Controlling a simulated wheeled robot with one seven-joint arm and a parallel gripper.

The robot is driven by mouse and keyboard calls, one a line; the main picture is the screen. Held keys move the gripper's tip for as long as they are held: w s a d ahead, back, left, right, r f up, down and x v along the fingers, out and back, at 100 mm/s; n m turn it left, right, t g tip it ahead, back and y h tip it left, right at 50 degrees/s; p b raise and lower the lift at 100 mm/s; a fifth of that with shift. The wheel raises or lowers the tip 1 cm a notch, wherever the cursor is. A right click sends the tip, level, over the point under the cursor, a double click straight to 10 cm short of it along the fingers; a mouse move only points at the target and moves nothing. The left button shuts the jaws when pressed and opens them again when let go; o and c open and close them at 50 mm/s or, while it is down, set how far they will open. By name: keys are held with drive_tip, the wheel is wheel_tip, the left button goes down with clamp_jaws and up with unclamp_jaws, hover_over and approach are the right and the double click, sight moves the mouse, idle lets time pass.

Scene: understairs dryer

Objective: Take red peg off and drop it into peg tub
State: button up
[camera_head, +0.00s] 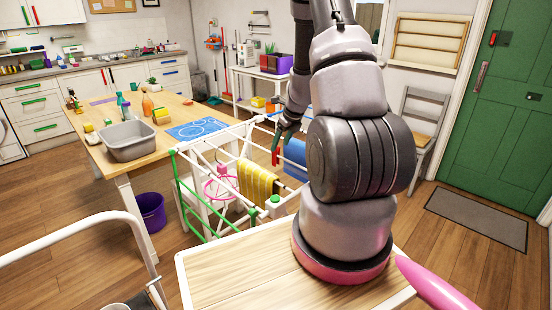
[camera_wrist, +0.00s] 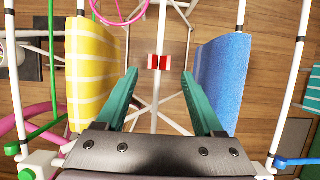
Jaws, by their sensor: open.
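The red peg (camera_wrist: 157,62) shows in the wrist view as a small red block with white between its halves, in line with a thin white rail of the drying rack (camera_head: 205,158). In the head view it is a small red spot (camera_head: 275,158) just below my gripper (camera_head: 284,135). In the wrist view my gripper (camera_wrist: 159,74) is open, with its teal fingers on either side of the peg's line. The peg appears between or just beyond the fingertips; I cannot tell the exact depth. I cannot pick out the peg tub with certainty.
A striped yellow cloth (camera_wrist: 92,72) hangs left of my fingers and a blue towel (camera_wrist: 222,82) hangs right, both close. A pink ring (camera_head: 222,186) hangs in the rack. A wooden table (camera_head: 140,165) with a grey basin (camera_head: 128,142) stands to the left.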

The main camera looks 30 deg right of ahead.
sight(278, 150)
drive_tip(key=shift+x, duration=3.45)
clamp_jaws()
